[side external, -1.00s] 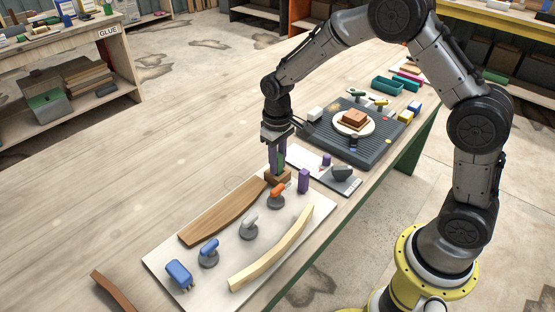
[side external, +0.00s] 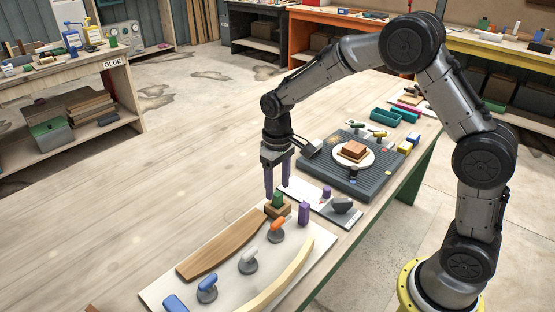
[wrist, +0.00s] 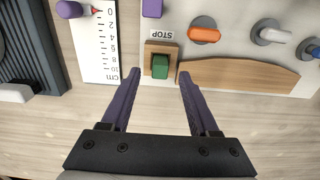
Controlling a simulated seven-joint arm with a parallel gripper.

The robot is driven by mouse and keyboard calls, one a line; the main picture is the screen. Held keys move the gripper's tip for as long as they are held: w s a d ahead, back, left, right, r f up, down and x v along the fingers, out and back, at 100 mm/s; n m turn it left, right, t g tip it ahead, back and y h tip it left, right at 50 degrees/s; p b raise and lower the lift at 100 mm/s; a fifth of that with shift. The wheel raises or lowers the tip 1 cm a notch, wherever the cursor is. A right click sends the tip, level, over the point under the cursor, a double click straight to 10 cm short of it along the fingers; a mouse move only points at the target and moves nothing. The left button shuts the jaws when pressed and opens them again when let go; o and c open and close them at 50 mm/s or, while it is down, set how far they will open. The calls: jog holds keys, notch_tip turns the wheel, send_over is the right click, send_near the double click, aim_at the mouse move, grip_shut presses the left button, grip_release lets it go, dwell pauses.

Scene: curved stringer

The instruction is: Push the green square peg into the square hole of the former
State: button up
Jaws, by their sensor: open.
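The green square peg (side external: 278,199) stands upright in the brown wooden block (side external: 284,211) at the far end of the white board, its upper part showing above the block. The wrist view shows the peg (wrist: 160,67) in the block (wrist: 150,50), beside a STOP label. How deep the peg sits is hidden. My gripper (side external: 277,191) is open and empty just above the peg, its purple fingers apart. In the wrist view the peg lies between the lines of the two fingertips (wrist: 158,74), clear of both.
A curved brown wooden piece (side external: 222,246) lies against the block, with toggle clamps (side external: 277,230) beside it. A pale curved strip (side external: 285,275) lies on the board's near side. A purple block (side external: 304,213) stands close right of the peg. The table to the left is clear.

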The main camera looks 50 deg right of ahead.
notch_tip(320, 180, up, 10)
jog(key=shift+f, duration=0.15)
dwell(0.3)
notch_tip(320, 180, up, 7)
jog(key=t, duration=0.2)
send_over(278, 194)
jog(key=s, duration=0.3)
jog(key=s+d+r+t, duration=0.1)
jog(key=s+r+t, duration=0.1)
jog(key=s+r, duration=0.5)
jog(key=s+f, duration=0.4)
jog(key=s, duration=0.4)
jog(key=s+f+t, duration=0.1)
jog(key=s+f, duration=0.3)
jog(key=s, duration=0.4)
jog(key=shift+d+t, duration=0.3)
jog(key=shift+d, duration=0.05)
